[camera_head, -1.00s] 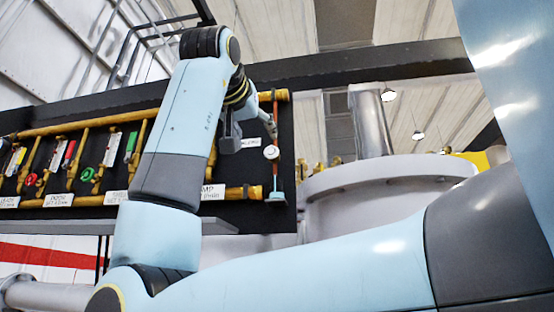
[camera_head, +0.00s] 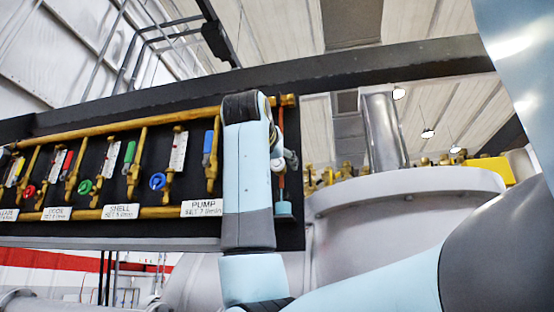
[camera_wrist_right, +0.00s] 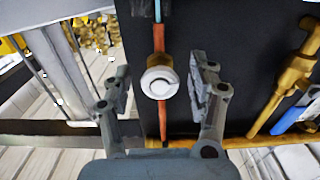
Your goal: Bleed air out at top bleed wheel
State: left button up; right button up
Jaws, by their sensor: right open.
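A white round wheel (camera_wrist_right: 158,80) sits on a vertical orange-red pipe (camera_wrist_right: 159,35) at the end of the black panel. In the right wrist view it appears between the two fingers of my right gripper (camera_wrist_right: 163,82). The fingers are open, one on each side, and I see no contact; the depth gap cannot be told. In the head view my right forearm covers most of the gripper (camera_head: 290,159) and largely hides the wheel. The orange-red pipe (camera_head: 281,118) shows just right of the forearm. My left gripper is not in view.
The black panel (camera_head: 100,235) carries yellow pipes, gauges and coloured valve handles, with labels such as PUMP (camera_head: 202,208). A large grey vessel (camera_head: 400,200) stands right of the panel. A dark beam (camera_head: 400,65) crosses above.

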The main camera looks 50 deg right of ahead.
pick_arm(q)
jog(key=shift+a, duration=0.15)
pick_arm(e)
jog(key=shift+w+d+f, duration=0.1)
jog(key=shift+c, duration=0.8)
jog(key=c, duration=1)
jog(key=shift+f+m+b, duration=0.1)
jog(key=shift+m+b, duration=1.7)
jog(key=shift+b, duration=0.05)
jog(key=shift+c, duration=0.2)
jog(key=m+b, duration=0.3)
jog(key=m, duration=0.2)
jog(key=shift+b, duration=0.35)
jog(key=m+b, duration=0.2)
jog(key=m, duration=0.3)
jog(key=shift+m, duration=0.4)
pick_arm(q)
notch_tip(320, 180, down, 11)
jog(key=b, duration=0.1)
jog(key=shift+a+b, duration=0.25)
jog(key=shift+b, duration=0.05)
pick_arm(e)
jog(key=m, duration=0.5)
jog(key=shift+w+r, duration=0.1)
jog(key=shift+r, duration=0.1)
jog(key=shift+m, duration=0.4)
